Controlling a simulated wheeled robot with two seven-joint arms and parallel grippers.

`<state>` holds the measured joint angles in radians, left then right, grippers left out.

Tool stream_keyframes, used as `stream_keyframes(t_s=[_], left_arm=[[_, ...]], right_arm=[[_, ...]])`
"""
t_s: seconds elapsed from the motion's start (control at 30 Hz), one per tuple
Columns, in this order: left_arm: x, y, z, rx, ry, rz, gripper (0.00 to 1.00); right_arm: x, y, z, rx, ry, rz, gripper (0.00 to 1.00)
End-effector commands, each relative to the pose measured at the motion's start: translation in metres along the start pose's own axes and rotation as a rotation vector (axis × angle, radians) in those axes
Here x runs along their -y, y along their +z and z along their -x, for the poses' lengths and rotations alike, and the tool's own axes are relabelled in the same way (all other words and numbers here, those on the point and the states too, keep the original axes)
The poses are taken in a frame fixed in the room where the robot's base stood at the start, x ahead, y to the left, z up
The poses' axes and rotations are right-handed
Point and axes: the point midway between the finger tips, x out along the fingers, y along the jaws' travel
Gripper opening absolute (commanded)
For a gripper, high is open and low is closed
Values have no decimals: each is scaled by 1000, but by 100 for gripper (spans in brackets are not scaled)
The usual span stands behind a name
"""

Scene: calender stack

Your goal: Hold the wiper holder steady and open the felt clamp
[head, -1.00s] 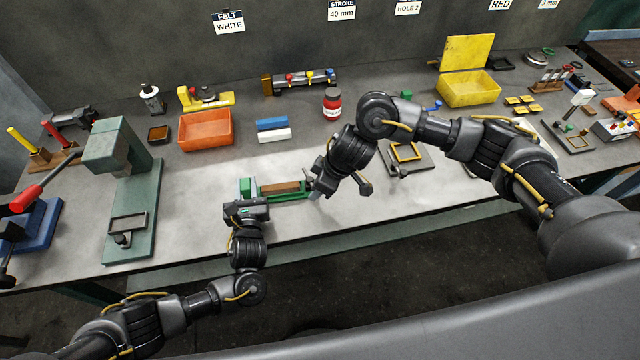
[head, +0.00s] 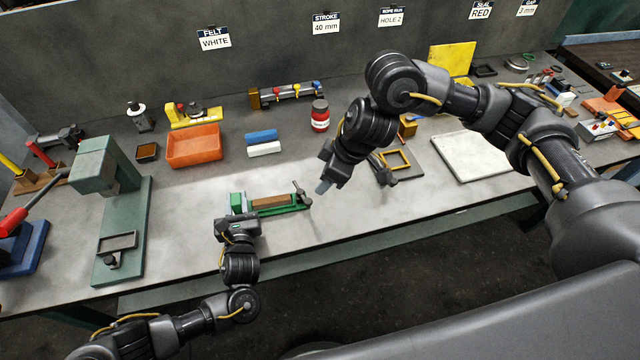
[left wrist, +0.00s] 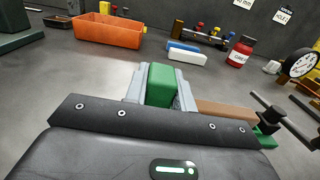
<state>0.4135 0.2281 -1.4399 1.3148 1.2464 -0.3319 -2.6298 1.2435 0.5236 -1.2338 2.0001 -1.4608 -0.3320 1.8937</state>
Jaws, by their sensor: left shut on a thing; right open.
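The green wiper holder (head: 300,207) lies on the bench with a brown felt strip (head: 270,203) in it. A dark T-shaped clamp handle (head: 301,192) stands at its right end. My left gripper (head: 238,206) is shut on the holder's green left end block, which shows between the fingers in the left wrist view (left wrist: 161,86). The brown strip also shows there (left wrist: 227,110). My right gripper (head: 322,187) is open and empty, above the bench just right of the clamp handle and apart from it.
A blue block (head: 261,135) and a white block (head: 264,149) lie behind the holder. An orange bin (head: 194,146) and a green press (head: 122,210) stand to the left. A red jar (head: 320,116) is behind. A yellow frame fixture (head: 394,160) is to the right.

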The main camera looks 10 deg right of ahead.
Motion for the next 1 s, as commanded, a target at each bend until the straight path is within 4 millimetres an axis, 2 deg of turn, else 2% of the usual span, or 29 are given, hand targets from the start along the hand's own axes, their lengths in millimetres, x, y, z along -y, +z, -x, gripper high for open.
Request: stream_keyframes(t_s=[0.13,0.47,0.5,0.67,1.0], left_arm=[[0,0,0,-1,-1,0,0],[0,0,0,-1,-1,0,0],[0,0,0,-1,-1,0,28],[0,0,0,-1,-1,0,49],[0,-1,3,-1,-1,0,51]], right_arm=[[0,1,7,2,1,0,42],[0,1,8,2,0,0,42],[0,1,8,2,0,0,42],[0,1,8,2,0,0,42],[0,1,8,2,0,0,42]])
